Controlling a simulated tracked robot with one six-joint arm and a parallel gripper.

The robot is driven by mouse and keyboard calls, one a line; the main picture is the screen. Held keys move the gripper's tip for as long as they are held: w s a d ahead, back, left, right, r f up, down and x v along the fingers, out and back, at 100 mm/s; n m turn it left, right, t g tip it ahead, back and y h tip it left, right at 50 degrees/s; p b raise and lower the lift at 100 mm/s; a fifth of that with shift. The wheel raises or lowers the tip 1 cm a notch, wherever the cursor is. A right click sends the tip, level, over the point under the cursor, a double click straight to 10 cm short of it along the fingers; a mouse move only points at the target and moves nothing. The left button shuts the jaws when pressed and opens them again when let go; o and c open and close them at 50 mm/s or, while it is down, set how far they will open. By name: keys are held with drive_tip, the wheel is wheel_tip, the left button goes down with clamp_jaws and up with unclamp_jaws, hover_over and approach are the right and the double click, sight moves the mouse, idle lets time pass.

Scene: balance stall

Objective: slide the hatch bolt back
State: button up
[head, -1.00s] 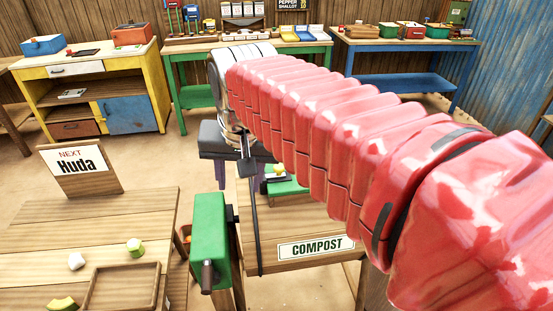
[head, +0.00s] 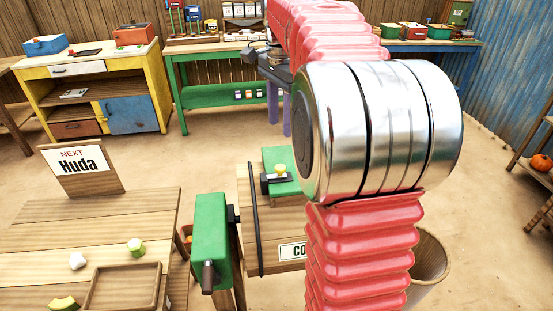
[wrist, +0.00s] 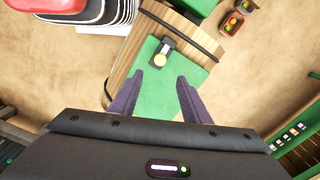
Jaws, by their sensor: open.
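The hatch bolt (head: 281,171) has a pale yellow knob on a dark slide. It sits on the green hatch (head: 279,158) on top of the wooden compost box (head: 270,233). The bolt also shows in the wrist view (wrist: 161,58), near the end of the green panel (wrist: 160,97). My gripper (wrist: 158,77) is open, with two purple fingers apart and nothing between them. In the wrist view the knob lies just beyond the fingertips, between their lines. In the head view my gripper (head: 280,122) points down above and behind the hatch. My arm hides part of the box.
A dark strap (head: 253,220) crosses the box top. A green block with a dark handle (head: 210,240) stands at the box's left. A wooden table (head: 50,235) with a tray (head: 120,290) is at left. A round bin (head: 432,262) stands at right.

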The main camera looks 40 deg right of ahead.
sight(280, 167)
drive_tip(key=shift+f, duration=0.15)
wheel_tip(280, 167, down, 14)
drive_tip(key=shift+r, duration=0.2)
idle(0.7)
clamp_jaws()
idle(0.5)
